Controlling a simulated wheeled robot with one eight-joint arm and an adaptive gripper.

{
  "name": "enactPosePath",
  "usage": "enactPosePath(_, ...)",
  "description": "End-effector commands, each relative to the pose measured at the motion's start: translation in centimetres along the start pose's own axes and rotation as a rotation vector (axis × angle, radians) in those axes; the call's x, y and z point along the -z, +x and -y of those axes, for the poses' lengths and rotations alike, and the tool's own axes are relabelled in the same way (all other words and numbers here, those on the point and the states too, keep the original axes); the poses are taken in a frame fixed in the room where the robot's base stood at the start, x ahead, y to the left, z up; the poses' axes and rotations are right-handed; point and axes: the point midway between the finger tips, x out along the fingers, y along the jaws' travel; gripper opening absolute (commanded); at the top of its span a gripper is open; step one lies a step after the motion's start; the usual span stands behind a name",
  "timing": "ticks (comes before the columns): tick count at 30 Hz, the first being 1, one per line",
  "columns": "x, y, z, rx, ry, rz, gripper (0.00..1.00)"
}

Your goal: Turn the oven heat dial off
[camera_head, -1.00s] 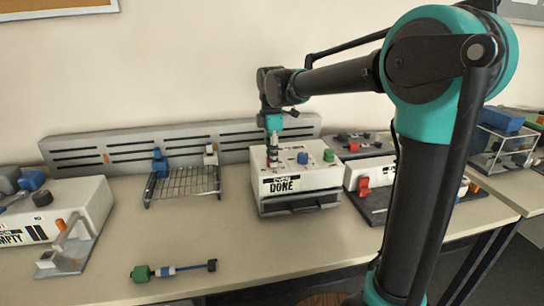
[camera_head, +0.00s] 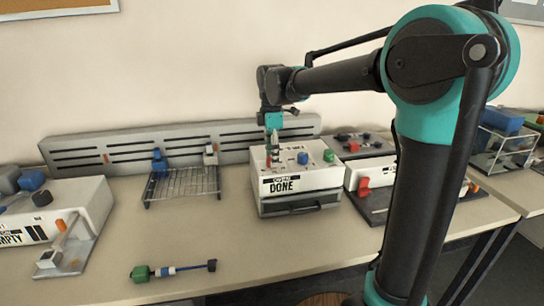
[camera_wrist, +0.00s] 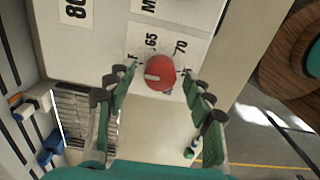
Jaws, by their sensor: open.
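The oven (camera_head: 297,200) is a white box with a "DONE" label on its front, standing on the bench. In the wrist view a red round dial (camera_wrist: 160,73) with a white pointer mark sits on a white scale plate. The mark lies toward the left of the dial. The numbers 65 and 70 show above it; other lettering is partly hidden by the fingers. My gripper (camera_wrist: 160,88) is open, with its green fingers on either side of the dial, apparently not touching it. In the head view my gripper (camera_head: 273,150) is over the oven's left top.
A wire rack (camera_head: 183,184) stands left of the oven, before a grey slotted rail (camera_head: 110,150). A green-and-blue tool (camera_head: 172,270) lies on the front bench. Another white machine (camera_head: 60,215) stands far left. The bench before the oven is clear.

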Motion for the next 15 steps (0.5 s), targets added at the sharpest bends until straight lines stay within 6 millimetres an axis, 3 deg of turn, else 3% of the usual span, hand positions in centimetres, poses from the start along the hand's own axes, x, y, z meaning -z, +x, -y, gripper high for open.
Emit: enactPosePath(15,0.0,-9.3,0.0,0.000,0.000,0.000,0.53)
